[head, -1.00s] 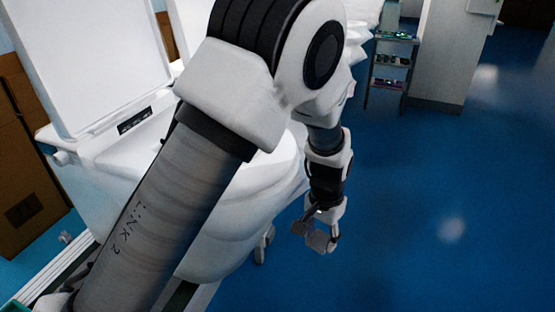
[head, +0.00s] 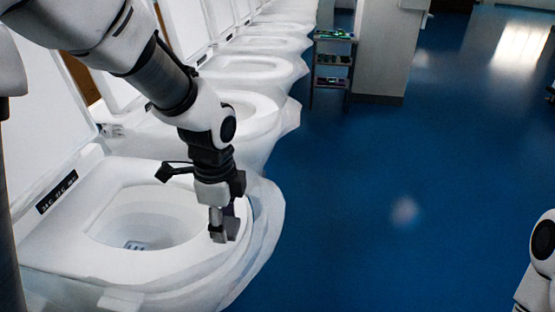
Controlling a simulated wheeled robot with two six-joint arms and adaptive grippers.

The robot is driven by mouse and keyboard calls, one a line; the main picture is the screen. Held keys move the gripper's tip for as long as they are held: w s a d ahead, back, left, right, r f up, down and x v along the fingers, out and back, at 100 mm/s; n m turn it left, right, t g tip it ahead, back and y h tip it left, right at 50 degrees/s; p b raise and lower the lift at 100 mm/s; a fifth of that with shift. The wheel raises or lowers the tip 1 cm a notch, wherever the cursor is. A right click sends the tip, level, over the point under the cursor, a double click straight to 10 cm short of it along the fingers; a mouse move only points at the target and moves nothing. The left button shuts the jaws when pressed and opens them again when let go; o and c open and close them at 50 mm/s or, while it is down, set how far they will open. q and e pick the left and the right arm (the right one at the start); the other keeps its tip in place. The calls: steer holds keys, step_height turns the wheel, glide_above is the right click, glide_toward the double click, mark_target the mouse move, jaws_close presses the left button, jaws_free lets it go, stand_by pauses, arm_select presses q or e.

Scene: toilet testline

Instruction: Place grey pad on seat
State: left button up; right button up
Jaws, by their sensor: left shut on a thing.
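My left gripper (head: 221,228) is shut and points down over the front right part of the nearest white toilet seat (head: 150,262). A small grey piece, which looks like the grey pad, is between its fingertips. It is hard to tell pad from fingers at this size. The gripper is at or just above the rim; I cannot tell whether it touches. The seat is down around the open bowl, and its lid (head: 50,120) stands raised behind. My right gripper is out of view.
More white toilets (head: 235,115) stand in a row receding behind the nearest one. A small shelf trolley (head: 332,70) stands by a pale pillar (head: 388,55) at the back. The blue floor (head: 400,200) on the right is clear.

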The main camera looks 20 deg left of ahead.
arm_select(q)
steer(key=w+a, duration=0.2)
steer(key=w, duration=0.1)
steer(key=w+a, duration=0.1)
steer(key=w, duration=0.1)
steer(key=shift+a+f+p, duration=0.1)
steer(key=shift+f+p, duration=0.05)
steer(key=shift+p, duration=0.2)
steer(key=shift+w+a+f, duration=0.15)
steer(key=shift+f, duration=0.1)
step_height(320, 180, down, 3)
steer(key=shift+r, duration=0.1)
steer(key=shift+w+f, duration=0.1)
steer(key=shift+f, duration=0.1)
steer(key=o, duration=0.7)
steer(key=shift+f, duration=0.15)
steer(key=shift+o, duration=0.2)
step_height(320, 180, up, 12)
steer(key=shift+r, duration=0.25)
